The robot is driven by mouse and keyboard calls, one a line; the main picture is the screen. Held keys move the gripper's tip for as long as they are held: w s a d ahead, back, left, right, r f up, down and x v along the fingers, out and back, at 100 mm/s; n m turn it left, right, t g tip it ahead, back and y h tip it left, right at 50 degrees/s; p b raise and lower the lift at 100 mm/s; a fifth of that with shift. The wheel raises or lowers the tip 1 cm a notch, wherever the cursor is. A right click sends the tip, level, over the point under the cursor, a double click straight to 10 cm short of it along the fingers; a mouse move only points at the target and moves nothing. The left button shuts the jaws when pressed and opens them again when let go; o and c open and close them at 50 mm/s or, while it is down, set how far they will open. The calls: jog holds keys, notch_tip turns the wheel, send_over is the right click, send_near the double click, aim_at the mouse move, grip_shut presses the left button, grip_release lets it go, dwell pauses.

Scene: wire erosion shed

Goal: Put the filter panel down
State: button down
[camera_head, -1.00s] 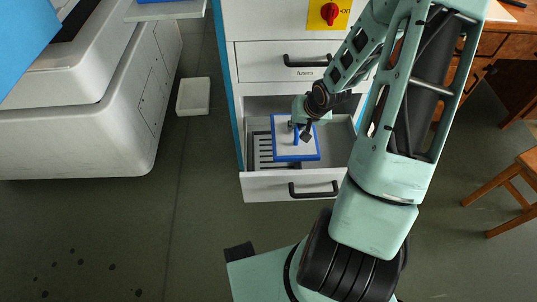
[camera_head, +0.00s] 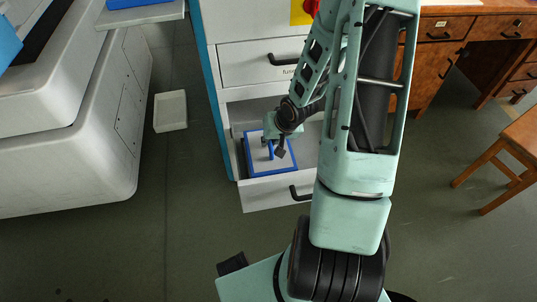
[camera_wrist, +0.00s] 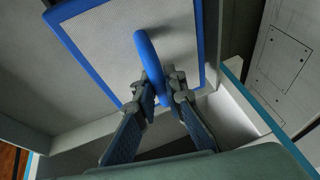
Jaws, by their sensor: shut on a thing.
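The filter panel (camera_head: 258,161) is a flat, pale mesh sheet with a blue frame and a blue handle. In the head view it lies over the left part of an open drawer (camera_head: 275,194), inside its walls in the picture. My gripper (camera_head: 272,151) is shut on the handle, above the panel's middle. In the wrist view the fingers (camera_wrist: 165,92) close around the blue handle (camera_wrist: 147,52), with the panel (camera_wrist: 100,45) beyond them. I cannot tell whether the panel touches the drawer floor. The slotted insert seen earlier in the drawer is now hidden.
A closed drawer (camera_head: 245,68) is above the open one. A white tray (camera_head: 170,111) lies on the floor to the left, beside a large pale machine (camera_head: 60,150). A wooden desk (camera_head: 440,60) and chair (camera_head: 495,160) stand at right. The floor in front is clear.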

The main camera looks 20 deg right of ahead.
jog(key=shift+f+b, duration=0.95)
jog(key=shift+f, duration=1.25)
jog(key=shift+f, duration=0.2)
jog(key=c, duration=2)
grip_release()
jog(key=shift+r, duration=0.15)
jog(key=shift+r, duration=0.3)
jog(key=p+v, duration=0.6)
jog(key=v, duration=0.5)
jog(key=shift+s+r, duration=0.2)
jog(key=shift+d, duration=0.1)
